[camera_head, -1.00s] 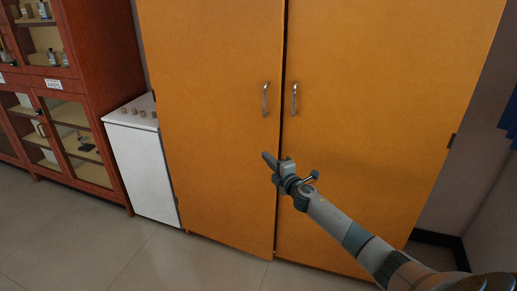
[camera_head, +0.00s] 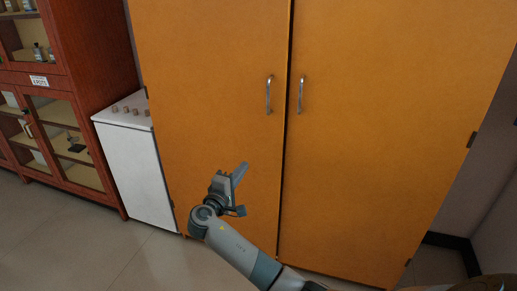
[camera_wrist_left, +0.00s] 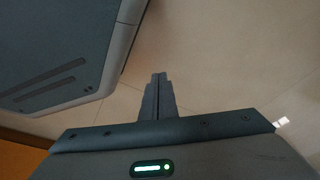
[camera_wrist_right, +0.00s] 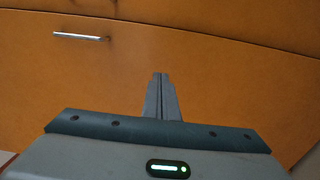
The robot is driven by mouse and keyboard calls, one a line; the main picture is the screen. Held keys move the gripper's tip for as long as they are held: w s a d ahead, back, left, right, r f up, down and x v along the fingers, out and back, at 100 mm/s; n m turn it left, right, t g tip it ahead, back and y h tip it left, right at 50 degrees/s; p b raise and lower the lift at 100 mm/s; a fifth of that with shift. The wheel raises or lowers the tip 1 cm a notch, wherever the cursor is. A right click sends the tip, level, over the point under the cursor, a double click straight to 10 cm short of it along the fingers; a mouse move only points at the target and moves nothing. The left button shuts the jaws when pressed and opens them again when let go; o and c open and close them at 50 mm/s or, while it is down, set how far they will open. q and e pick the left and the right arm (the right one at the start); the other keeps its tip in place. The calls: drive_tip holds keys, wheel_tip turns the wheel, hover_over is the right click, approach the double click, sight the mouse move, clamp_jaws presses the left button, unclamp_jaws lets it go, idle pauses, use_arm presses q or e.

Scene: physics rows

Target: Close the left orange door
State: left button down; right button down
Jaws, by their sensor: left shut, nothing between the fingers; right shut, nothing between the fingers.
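The left orange door (camera_head: 215,75) of a tall cabinet stands nearly shut, with a narrow dark gap along its inner edge beside the right orange door (camera_head: 375,120). Its metal handle (camera_head: 269,94) is near that edge. My right gripper (camera_head: 241,170) is in front of the lower part of the left door, fingers shut and empty. In the right wrist view the shut fingers (camera_wrist_right: 162,80) point at an orange door surface with a handle (camera_wrist_right: 80,36) at upper left; contact cannot be told. My left gripper (camera_wrist_left: 160,78) is shut and empty over the floor, outside the head view.
The right door has its own handle (camera_head: 301,95). A white cabinet (camera_head: 138,170) with small knobs on top stands left of the orange cabinet, beside a red glass-fronted cabinet (camera_head: 85,100). Tiled floor (camera_head: 70,235) is clear in front.

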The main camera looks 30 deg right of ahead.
sight(262, 143)
drive_tip(key=shift+d, duration=0.1)
